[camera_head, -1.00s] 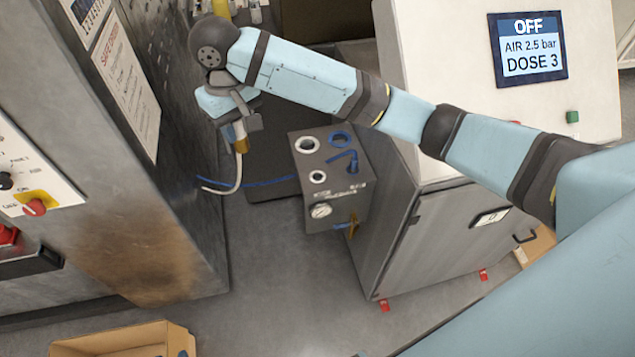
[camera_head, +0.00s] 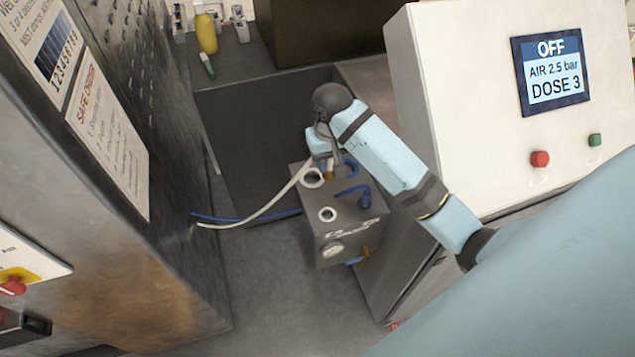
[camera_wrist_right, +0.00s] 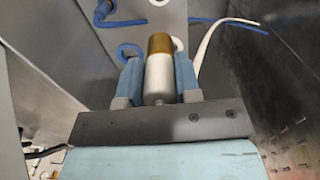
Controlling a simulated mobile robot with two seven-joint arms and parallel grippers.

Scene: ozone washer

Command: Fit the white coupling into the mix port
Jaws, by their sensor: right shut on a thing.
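My right gripper (camera_head: 322,158) is over the far left part of the grey port box (camera_head: 346,228). It is shut on the white coupling (camera_wrist_right: 158,78), which has a brass-coloured tip. In the head view only the brass tip (camera_head: 328,173) shows clearly, beside the large white-ringed port (camera_head: 312,178). In the wrist view the tip points at the box top, with a white ring (camera_wrist_right: 178,44) partly hidden behind it. I cannot tell whether the tip touches the box. The port labels are unreadable, so which one is mix is unclear. My left gripper is not in view.
A white hose (camera_head: 262,212) and a blue hose (camera_head: 250,217) run from the steel washer (camera_head: 150,250). The box also has a blue-ringed port (camera_head: 351,169), a small white port (camera_head: 327,214) and a blue elbow fitting (camera_head: 357,193). A control cabinet (camera_head: 450,110) stands at the right.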

